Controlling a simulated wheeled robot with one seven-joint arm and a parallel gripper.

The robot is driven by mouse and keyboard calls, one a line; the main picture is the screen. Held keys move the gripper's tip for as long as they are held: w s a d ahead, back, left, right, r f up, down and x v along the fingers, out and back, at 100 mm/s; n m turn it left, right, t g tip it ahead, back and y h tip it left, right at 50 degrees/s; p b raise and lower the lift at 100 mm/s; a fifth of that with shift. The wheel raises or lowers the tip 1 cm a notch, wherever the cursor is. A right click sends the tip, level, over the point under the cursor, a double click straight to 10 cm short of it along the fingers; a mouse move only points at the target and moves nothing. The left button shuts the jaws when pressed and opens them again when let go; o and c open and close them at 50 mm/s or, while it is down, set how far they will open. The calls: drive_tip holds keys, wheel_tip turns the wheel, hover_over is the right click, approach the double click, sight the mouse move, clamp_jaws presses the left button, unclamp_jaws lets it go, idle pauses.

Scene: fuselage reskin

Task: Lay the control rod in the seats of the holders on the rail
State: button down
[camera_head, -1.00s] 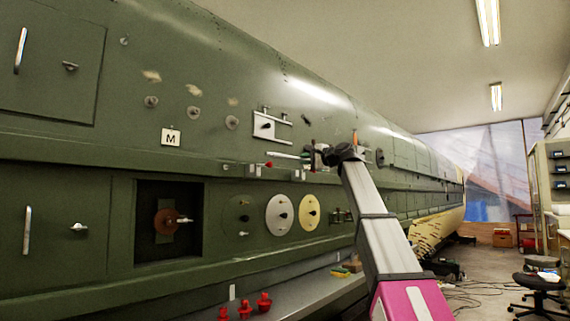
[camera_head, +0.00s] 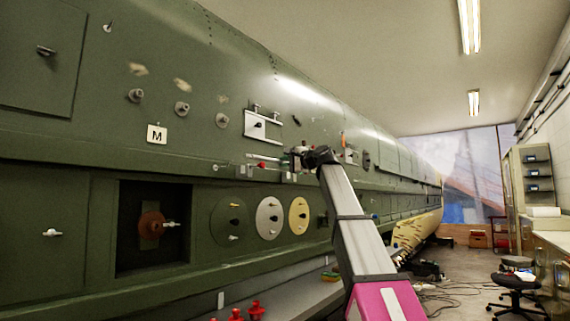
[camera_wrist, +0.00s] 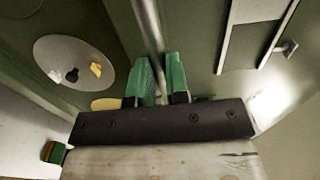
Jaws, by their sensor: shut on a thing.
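My gripper (camera_head: 297,158) is at the side of the green fuselage, near the rail. In the wrist view its green fingers (camera_wrist: 161,80) are shut on the control rod (camera_wrist: 148,28), a grey bar running up and away between them. In the head view the rod (camera_head: 264,157) sticks out to the left of the gripper, just above the rail ledge (camera_head: 200,162). Small pale holders (camera_head: 243,171) stand on the rail below it, one near a red tip (camera_head: 262,165). I cannot tell whether the rod touches any holder; their seats are too small to make out.
Round discs (camera_head: 269,218) sit on the panel below the rail, and a square recess (camera_head: 153,227) is to their left. A white bracket plate (camera_head: 262,125) is mounted above the rail. Red knobs (camera_head: 257,311) stand on the lower shelf.

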drive_tip(key=w+a+f, duration=0.2)
drive_tip(key=w+a, duration=0.1)
drive_tip(key=a, duration=0.1)
drive_tip(key=shift+w+a+f, duration=0.15)
drive_tip(key=shift+w+a, duration=0.2)
idle(0.5)
drive_tip(key=shift+f, duration=1.15)
idle(1.1)
drive_tip(key=c, duration=1)
unclamp_jaws()
drive_tip(key=shift+c, duration=0.2)
drive_tip(key=v, duration=1.1)
